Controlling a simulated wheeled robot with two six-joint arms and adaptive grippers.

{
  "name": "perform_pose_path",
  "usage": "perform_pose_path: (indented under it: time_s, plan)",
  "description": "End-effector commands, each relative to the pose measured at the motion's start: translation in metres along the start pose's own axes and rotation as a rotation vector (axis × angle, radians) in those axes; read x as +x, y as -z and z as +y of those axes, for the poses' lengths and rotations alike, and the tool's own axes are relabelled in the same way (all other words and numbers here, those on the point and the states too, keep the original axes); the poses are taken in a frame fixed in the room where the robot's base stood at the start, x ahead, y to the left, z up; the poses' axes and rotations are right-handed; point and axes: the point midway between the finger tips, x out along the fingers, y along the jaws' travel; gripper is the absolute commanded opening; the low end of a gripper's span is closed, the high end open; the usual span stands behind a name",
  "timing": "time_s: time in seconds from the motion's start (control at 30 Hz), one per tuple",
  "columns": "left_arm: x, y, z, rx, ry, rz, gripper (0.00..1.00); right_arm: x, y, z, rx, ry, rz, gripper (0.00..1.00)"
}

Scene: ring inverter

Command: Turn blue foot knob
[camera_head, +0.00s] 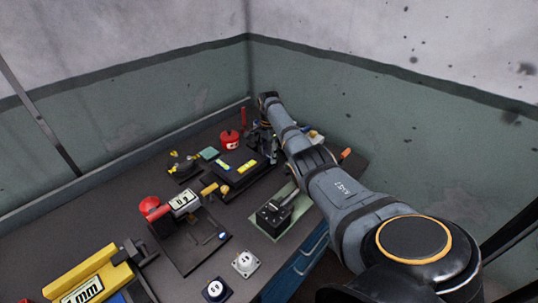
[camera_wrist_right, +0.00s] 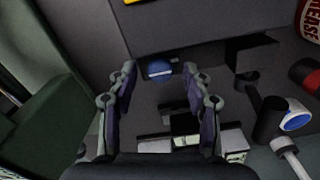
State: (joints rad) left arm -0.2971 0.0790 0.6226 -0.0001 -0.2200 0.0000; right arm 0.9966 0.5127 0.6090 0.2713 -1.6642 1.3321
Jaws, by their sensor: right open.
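A round blue knob (camera_wrist_right: 160,70), which looks like the blue foot knob, sits at the edge of a dark box in the right wrist view. My right gripper (camera_wrist_right: 160,72) is open, with one finger on each side of the knob. Gaps show between the knob and both fingertips. How deep the fingers reach around it I cannot tell. In the head view my right arm reaches to the back corner of the bench, and its gripper (camera_head: 268,142) is small and partly hidden among objects there. The knob cannot be made out in that view. My left gripper is not in view.
The dark box (camera_head: 232,170) bears yellow labels. A red pot (camera_head: 230,140) stands behind it. Dark parts and a blue-and-white round piece (camera_wrist_right: 297,121) lie right of the gripper. A green plate (camera_head: 258,224) with a black device lies at the bench's front edge.

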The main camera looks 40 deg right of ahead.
Motion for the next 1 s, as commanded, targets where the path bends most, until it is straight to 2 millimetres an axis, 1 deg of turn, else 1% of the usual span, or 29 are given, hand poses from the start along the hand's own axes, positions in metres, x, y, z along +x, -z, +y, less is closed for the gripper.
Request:
perform_pose_path:
  time_s: [0.1, 0.37, 0.47, 0.73, 1.0]
  plan:
    - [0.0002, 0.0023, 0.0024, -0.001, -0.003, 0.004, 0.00, 0.0084, 0.0000, 0.0001, 0.000, 0.000, 0.000, 0.50]
    - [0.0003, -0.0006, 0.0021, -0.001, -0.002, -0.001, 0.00, 0.0102, 0.0001, 0.0000, -0.001, 0.001, 0.001, 0.50]
    - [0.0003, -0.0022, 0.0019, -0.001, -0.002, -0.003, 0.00, 0.0100, 0.0002, 0.0000, -0.001, 0.001, 0.001, 0.38]
    - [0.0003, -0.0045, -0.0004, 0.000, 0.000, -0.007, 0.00, 0.0099, 0.0002, 0.0000, -0.001, 0.001, 0.001, 0.01]
    - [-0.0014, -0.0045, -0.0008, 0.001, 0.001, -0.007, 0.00, 0.0093, 0.0002, 0.0001, -0.020, 0.000, 0.001, 0.00]
